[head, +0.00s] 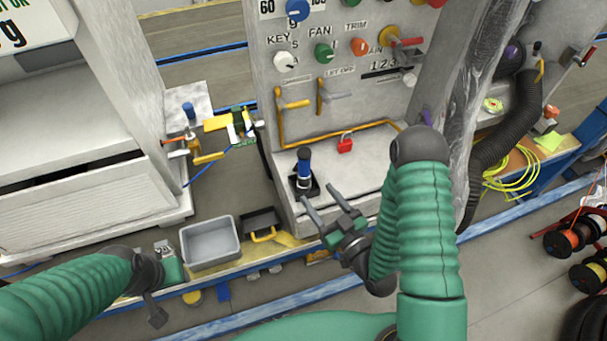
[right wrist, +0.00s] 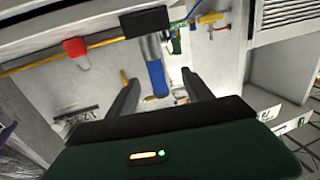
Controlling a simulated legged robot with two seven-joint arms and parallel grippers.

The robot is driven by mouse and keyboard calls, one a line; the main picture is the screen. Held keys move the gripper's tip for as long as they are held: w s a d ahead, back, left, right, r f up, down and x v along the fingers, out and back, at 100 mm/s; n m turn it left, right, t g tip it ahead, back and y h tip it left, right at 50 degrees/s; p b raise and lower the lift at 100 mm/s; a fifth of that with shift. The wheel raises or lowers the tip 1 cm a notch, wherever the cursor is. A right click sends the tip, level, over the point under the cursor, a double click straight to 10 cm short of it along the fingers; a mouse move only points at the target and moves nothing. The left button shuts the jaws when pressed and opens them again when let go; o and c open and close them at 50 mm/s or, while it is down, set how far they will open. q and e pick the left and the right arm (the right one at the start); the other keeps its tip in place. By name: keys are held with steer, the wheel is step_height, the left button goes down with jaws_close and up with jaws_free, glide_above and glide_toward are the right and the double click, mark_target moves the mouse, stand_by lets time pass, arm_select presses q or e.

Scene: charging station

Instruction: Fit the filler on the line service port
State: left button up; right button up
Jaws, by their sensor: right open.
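An upright cylinder with a blue body and dark top, which looks like the filler (head: 304,170), stands in a black holder (head: 313,188) on the grey panel's ledge. My right gripper (head: 322,202) is open and empty, its fingers pointing at the cylinder from the front right, apart from it. In the right wrist view the blue cylinder (right wrist: 156,78) shows between and beyond the open fingers (right wrist: 160,82). A yellow-and-green fitting (head: 234,121) on a line left of the panel may carry the service port; I cannot tell. My left gripper (head: 162,285) is low at the left, its jaws unclear.
The panel (head: 340,110) has knobs, yellow pipes and a red padlock (head: 345,145). A grey bin (head: 210,242) and a black tray (head: 262,222) lie below. A black corrugated hose (head: 497,135) and yellow cable (head: 515,170) are at the right.

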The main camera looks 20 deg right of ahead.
mark_target(308, 175)
steer(key=w+b, duration=0.2)
steer(key=b, duration=0.1)
steer(key=w+f+b, duration=0.1)
steer(key=w+b, duration=0.2)
steer(key=shift+w+f, duration=0.15)
steer(key=shift+w, duration=0.15)
steer(key=shift+w+a+r, duration=0.2)
steer(key=shift+w+r, duration=0.25)
steer(key=shift+w, duration=0.25)
steer(key=x, duration=0.6)
steer(key=shift+w+a+f, duration=0.15)
steer(key=shift+w+f, duration=0.05)
steer(key=shift+w, duration=0.1)
steer(key=shift+c, duration=1.1)
jaws_close()
